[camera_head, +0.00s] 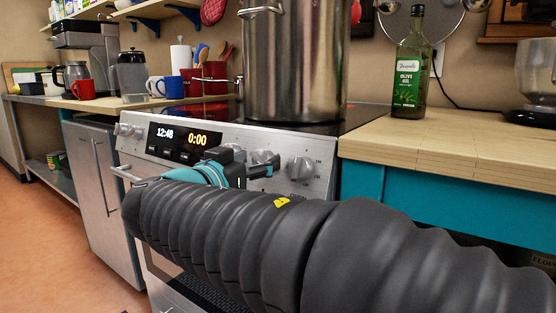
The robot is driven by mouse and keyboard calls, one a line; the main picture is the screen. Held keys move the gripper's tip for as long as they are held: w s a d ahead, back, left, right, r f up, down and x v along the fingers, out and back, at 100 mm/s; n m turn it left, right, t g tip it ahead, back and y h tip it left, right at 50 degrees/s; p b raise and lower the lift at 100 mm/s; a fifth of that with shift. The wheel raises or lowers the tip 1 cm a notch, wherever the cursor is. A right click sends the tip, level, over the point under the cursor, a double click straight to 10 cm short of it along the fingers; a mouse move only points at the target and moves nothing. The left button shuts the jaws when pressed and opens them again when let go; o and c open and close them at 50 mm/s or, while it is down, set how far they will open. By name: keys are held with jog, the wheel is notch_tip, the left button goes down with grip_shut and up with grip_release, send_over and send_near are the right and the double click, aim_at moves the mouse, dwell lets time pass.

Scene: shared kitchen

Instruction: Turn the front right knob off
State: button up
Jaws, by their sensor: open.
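The stove's front panel (215,137) carries silver knobs at both ends of a lit display. The rightmost knob (301,168) shows clear of my arm, with small markings around it. Another knob (263,157) sits just left of it, close to my gripper's dark fingers. My gripper (247,160) is open in front of the panel, just right of the display, with its turquoise and black body partly hidden by my arm. I cannot tell whether a finger touches the knob. Which knob serves the front right burner is not readable.
A tall steel pot (292,65) stands on the black cooktop (362,116). An olive oil bottle (410,70) stands on the wooden counter (450,140) at right. Mugs, including a blue one (167,86), and a coffee maker (88,50) stand at left. My arm hides much of the oven front.

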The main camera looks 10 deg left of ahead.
jog(key=shift+w, duration=0.3)
jog(key=c, duration=1.1)
